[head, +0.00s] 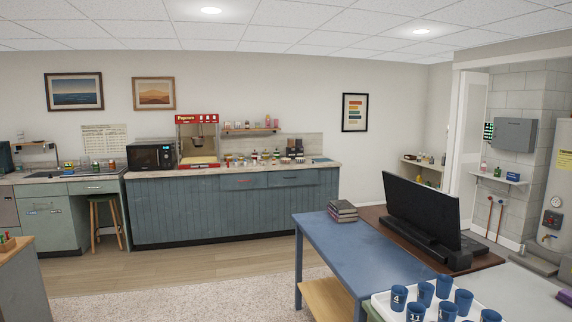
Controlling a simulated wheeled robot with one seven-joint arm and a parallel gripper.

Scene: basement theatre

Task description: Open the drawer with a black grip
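A long blue-grey counter (200,215) stands against the back wall. Two drawers sit side by side under its top. The right drawer (310,178) has a thin dark grip that looks black, and it is shut. The left drawer (232,184) has a reddish grip and is also shut. Another shut drawer (92,187) is in the greenish desk at the left; its grip colour is too small to tell. My gripper is not in view.
A blue table (345,240) with dark books (342,210) stands in front, right of centre. A white tray with several blue cups (398,297) is at the lower right. A wooden stool (104,220) stands left. Open floor (190,267) lies before the counter.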

